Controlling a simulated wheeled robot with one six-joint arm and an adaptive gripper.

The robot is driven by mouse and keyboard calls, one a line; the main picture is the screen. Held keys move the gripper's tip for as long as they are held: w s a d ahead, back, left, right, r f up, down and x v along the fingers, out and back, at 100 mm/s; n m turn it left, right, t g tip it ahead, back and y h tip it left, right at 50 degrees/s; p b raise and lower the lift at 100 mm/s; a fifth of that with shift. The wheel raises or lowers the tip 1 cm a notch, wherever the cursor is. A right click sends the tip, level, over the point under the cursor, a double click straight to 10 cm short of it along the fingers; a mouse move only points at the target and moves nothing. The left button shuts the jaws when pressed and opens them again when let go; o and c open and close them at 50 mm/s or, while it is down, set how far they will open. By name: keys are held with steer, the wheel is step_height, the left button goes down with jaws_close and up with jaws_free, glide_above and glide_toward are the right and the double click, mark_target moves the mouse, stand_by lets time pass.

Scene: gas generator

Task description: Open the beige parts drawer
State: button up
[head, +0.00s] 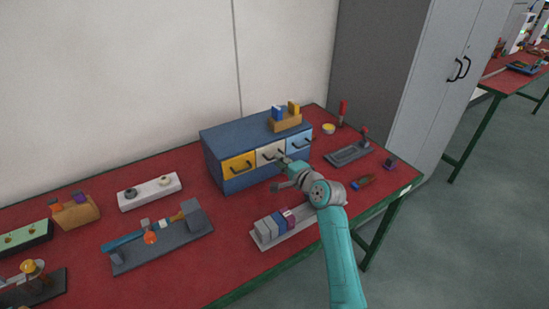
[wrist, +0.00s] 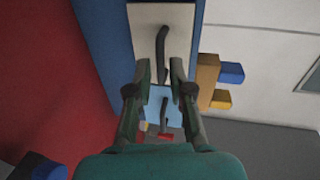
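The blue cabinet (head: 222,146) stands at the back of the red table, with yellow, beige and light blue drawers side by side. The beige drawer (head: 266,155) is the middle one and looks flush with its neighbours; it has a dark handle. My gripper (head: 281,175) is in front of the cabinet, near this drawer. In the wrist view the beige drawer (wrist: 145,22) fills the top middle, and its black handle (wrist: 162,45) appears between and just beyond my spread fingertips (wrist: 160,72). The fingers are open and hold nothing. Whether they touch the handle cannot be told.
The yellow drawer (head: 237,165) and light blue drawer (head: 299,145) flank the beige one. An orange holder with blocks (head: 286,123) sits on the cabinet. A light tray of blocks (head: 283,228) lies near my arm. A grey tray (head: 349,154) is to the right.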

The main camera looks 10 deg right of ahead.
mark_target(264, 154)
steer(key=shift+x, duration=1.9)
steer(key=shift+c, duration=0.3)
jaws_close()
